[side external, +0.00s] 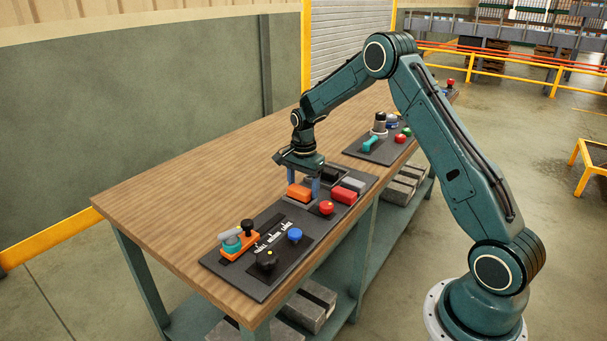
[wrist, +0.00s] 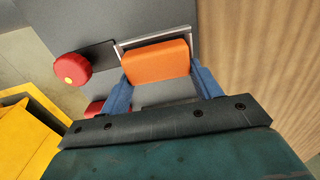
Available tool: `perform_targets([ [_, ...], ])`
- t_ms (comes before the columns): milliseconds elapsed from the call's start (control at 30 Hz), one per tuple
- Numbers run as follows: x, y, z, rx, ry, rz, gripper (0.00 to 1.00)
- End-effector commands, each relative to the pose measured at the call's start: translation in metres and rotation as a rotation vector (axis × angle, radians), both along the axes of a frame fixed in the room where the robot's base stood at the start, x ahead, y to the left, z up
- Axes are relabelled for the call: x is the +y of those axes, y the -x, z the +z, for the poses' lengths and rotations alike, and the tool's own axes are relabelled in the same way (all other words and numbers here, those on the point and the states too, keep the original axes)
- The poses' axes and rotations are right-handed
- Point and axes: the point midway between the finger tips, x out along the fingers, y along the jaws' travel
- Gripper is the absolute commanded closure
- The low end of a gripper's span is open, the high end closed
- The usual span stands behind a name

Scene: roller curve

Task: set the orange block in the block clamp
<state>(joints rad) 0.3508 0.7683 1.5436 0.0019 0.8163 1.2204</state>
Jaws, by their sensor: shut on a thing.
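The orange block (side external: 299,191) is low over the dark panel on the bench. It also shows in the wrist view (wrist: 155,62), between the two blue fingers. My gripper (side external: 303,194) points down and is shut on the orange block; its fingers also show in the wrist view (wrist: 161,78). A thin grey metal frame (wrist: 152,40), which looks like the block clamp, borders the far edge and sides of the block in the wrist view. I cannot tell whether the block rests on its floor. Part of the frame is hidden by the block and fingers.
A red button (side external: 326,208) stands close to my gripper, with a red block (side external: 344,195) and a grey block (side external: 354,184) to the right. Bare wood (side external: 200,185) lies behind.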

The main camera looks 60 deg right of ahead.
Motion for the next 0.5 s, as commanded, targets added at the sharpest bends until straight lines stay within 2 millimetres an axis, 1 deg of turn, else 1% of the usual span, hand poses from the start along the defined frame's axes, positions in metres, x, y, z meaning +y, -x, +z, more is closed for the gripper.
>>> perform_targets([
  [33, 0.0049, 0.0033, -0.0216, 0.015, -0.012, 0.01, 0.6],
  [467, 0.0052, 0.0032, -0.0223, 0.015, -0.012, 0.01, 0.59],
  [500, 0.0052, 0.0032, -0.0223, 0.015, -0.012, 0.01, 0.33],
])
